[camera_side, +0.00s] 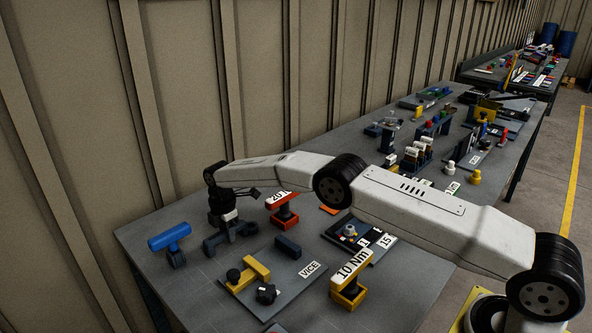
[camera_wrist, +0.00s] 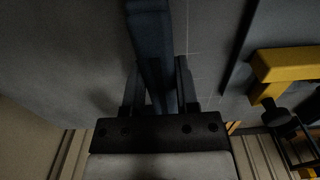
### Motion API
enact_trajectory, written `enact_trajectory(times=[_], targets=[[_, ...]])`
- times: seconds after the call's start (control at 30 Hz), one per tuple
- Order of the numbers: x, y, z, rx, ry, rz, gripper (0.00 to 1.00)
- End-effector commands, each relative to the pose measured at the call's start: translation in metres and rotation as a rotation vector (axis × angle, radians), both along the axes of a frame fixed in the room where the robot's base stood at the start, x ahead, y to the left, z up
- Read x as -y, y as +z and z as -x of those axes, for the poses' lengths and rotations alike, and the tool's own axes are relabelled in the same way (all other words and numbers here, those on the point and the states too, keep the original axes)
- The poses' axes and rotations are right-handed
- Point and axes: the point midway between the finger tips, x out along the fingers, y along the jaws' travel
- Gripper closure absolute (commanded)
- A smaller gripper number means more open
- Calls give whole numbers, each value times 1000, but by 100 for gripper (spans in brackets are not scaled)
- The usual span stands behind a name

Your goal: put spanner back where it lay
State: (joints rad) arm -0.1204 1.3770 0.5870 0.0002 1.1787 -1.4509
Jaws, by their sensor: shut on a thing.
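The spanner (camera_side: 217,243) is a dark blue bar with a forked end, low over the far left part of the bench or on it; I cannot tell if it touches. My gripper (camera_side: 226,225) points down and is shut on it. In the wrist view the spanner (camera_wrist: 151,45) is a dark blue bar running up from between the two fingers of my gripper (camera_wrist: 160,88) to the top edge. Its lower end is hidden by the gripper.
A blue T-handled tool (camera_side: 170,237) stands close on the left. In front lies a grey plate marked VICE (camera_side: 285,272) with a yellow clamp (camera_side: 247,273).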

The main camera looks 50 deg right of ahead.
Motion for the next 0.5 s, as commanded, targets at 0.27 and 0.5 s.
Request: enact_trajectory(times=[0.27, 0.5], targets=[[0, -2, -1, 4, 0, -1, 100], [0, -5, -1, 4, 0, -1, 100]])
